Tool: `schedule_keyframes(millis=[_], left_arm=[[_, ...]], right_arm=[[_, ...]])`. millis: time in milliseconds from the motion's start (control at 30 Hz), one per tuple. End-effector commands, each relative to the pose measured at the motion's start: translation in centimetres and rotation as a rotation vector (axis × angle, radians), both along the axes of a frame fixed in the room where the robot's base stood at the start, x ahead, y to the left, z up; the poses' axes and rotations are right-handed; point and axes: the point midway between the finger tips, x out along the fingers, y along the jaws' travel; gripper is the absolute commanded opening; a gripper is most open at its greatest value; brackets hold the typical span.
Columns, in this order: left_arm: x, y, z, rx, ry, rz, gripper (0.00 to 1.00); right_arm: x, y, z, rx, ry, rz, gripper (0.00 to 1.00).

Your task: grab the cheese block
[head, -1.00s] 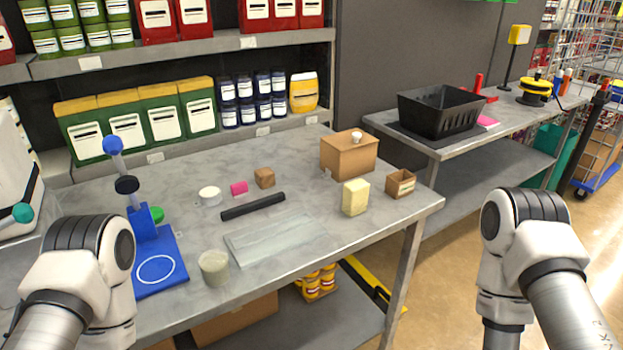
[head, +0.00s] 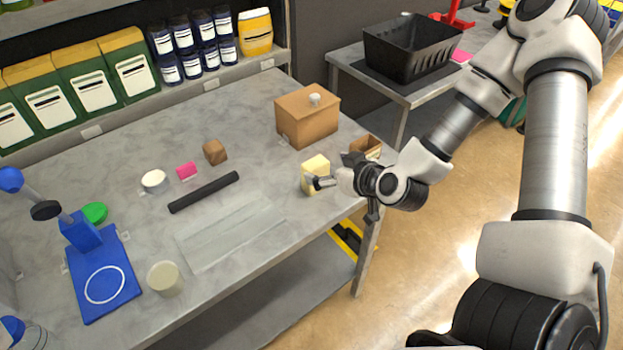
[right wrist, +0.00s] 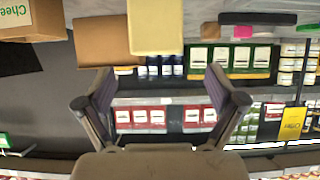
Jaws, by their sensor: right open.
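The cheese block (head: 312,170) is a pale yellow upright block near the right front edge of the grey table. My right gripper (head: 333,174) is open just to its right, with one finger overlapping it in the head view. I cannot tell whether they touch. In the right wrist view, which looks upside down, the cheese block (right wrist: 155,25) is at the top centre, beyond the open fingers of my right gripper (right wrist: 160,92), with nothing between them. My left gripper is not in view.
A brown box (head: 306,122) with a white knob stands behind the cheese block. A small open box (head: 367,146) is close behind my right gripper. A black bar (head: 204,192) and a clear sheet (head: 228,235) lie to the left. A black crate (head: 395,60) sits on another table.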

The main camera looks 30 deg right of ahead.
Motion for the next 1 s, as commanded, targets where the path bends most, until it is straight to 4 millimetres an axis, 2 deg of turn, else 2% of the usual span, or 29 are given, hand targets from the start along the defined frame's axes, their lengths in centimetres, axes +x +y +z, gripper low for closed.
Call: schedule_keyframes(millis=[33,67,167,400,633,667,700,867,1000], left_arm=[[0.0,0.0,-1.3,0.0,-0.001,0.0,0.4],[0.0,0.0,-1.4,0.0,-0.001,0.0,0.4],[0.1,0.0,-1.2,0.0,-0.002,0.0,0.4],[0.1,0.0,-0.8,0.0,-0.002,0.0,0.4],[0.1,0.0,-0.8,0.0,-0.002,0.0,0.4],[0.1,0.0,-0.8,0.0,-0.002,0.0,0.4],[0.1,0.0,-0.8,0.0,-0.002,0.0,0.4],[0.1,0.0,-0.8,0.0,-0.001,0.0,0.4],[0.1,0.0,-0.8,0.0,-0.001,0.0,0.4]], right_arm=[[0.3,0.0,-0.7,-0.001,-0.003,0.0,0.94],[0.5,0.0,-0.7,-0.002,-0.002,0.001,0.94],[1.2,0.1,-0.8,-0.005,0.002,0.001,0.94],[4.6,0.3,-2.6,-0.005,0.003,0.002,0.94],[5.0,0.3,-2.8,0.001,0.001,0.0,0.94],[5.0,0.3,-2.8,0.001,0.001,0.0,0.9],[5.0,0.3,-2.8,0.001,0.001,0.0,0.76],[5.0,0.3,-2.8,0.001,0.002,0.0,0.19],[5.0,0.3,-2.8,0.0,0.0,0.001,0.17]])
